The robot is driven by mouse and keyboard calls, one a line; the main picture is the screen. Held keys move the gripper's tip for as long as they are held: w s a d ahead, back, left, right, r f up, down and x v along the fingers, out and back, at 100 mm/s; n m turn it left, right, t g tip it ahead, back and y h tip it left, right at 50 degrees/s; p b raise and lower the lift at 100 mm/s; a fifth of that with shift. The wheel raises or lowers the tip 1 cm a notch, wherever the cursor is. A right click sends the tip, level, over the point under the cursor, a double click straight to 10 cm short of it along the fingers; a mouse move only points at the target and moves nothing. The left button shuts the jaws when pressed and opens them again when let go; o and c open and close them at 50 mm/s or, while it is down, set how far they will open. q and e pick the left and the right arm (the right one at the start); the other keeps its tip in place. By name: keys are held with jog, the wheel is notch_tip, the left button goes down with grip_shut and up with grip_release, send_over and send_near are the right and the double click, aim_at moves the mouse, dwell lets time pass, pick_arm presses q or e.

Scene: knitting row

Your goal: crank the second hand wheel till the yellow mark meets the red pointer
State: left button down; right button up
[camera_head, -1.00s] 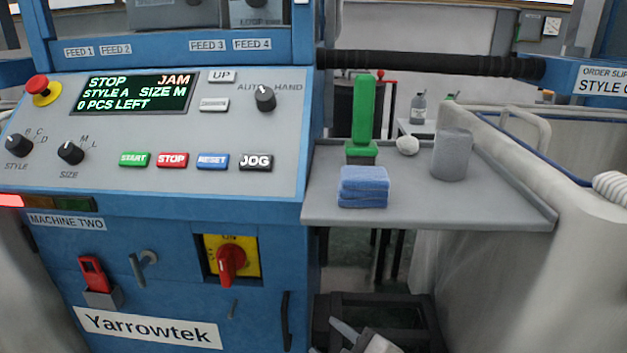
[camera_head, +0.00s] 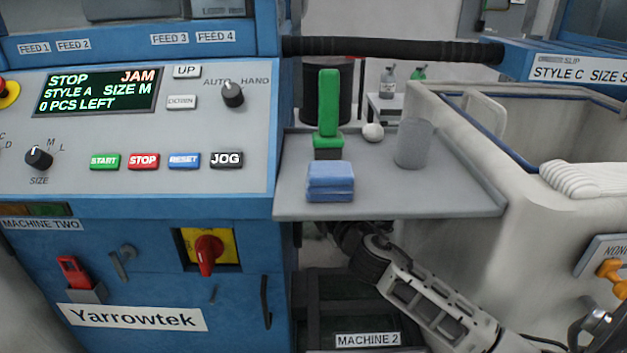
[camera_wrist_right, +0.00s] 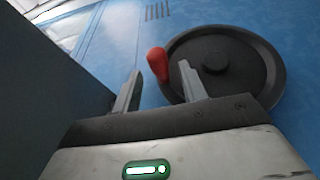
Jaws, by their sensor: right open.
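The dark round hand wheel (camera_wrist_right: 245,75) stands against the machine's blue side in the right wrist view. Its red handle (camera_wrist_right: 157,64) sticks out at the wheel's left rim. My right gripper (camera_wrist_right: 160,72) is open, with the handle showing between its fingertips; I see no contact. In the head view my right arm reaches in from the lower right under the grey shelf, and its gripper and the wheel are hidden there. I see no yellow mark and no red pointer on the wheel. My left gripper is not in view.
The grey shelf (camera_head: 375,197) holds a blue folded cloth (camera_head: 330,181), a green-handled tool (camera_head: 328,108), a white ball and a grey cylinder (camera_head: 413,144). A pale bin (camera_head: 455,150) stands to the right. The machine's panel (camera_head: 240,130) shows STOP and JAM.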

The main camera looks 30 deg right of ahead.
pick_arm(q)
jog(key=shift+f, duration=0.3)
pick_arm(e)
jog(key=shift+w+d, duration=0.15)
jog(key=shift+w, duration=0.85)
jog(key=shift+w+d, duration=0.15)
jog(key=shift+w, duration=0.85)
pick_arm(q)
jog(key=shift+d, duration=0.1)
